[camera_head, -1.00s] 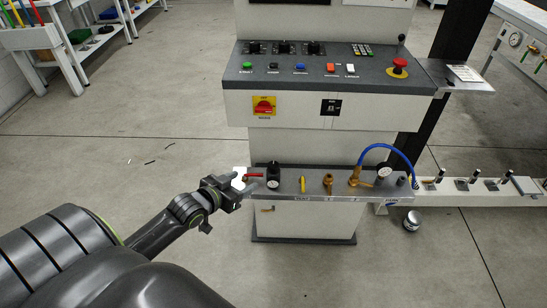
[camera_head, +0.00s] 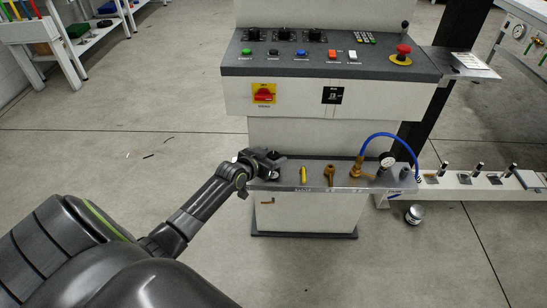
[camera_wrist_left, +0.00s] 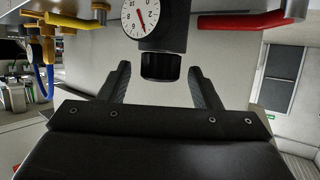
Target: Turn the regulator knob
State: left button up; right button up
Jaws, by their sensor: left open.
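The regulator has a black body with a round white dial (camera_wrist_left: 140,18) and a black knob (camera_wrist_left: 162,66), in the left wrist view. My left gripper (camera_head: 268,160) is at the left end of the lower panel shelf in the head view, where it hides most of the regulator. In the left wrist view its two fingers (camera_wrist_left: 160,72) are apart, one on each side of the knob's end, with a visible gap on both sides. Nothing is held. My right gripper is out of view.
A yellow handle (camera_head: 303,174), a brass fitting (camera_head: 329,173) and a blue hose (camera_head: 392,136) sit along the shelf to the right. A red handle (camera_wrist_left: 243,20) is close beside the regulator in the wrist view. The control console (camera_head: 290,66) overhangs behind.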

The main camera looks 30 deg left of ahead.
pick_arm(q)
jog(key=shift+w+f, duration=0.25)
jog(key=shift+w, duration=0.5)
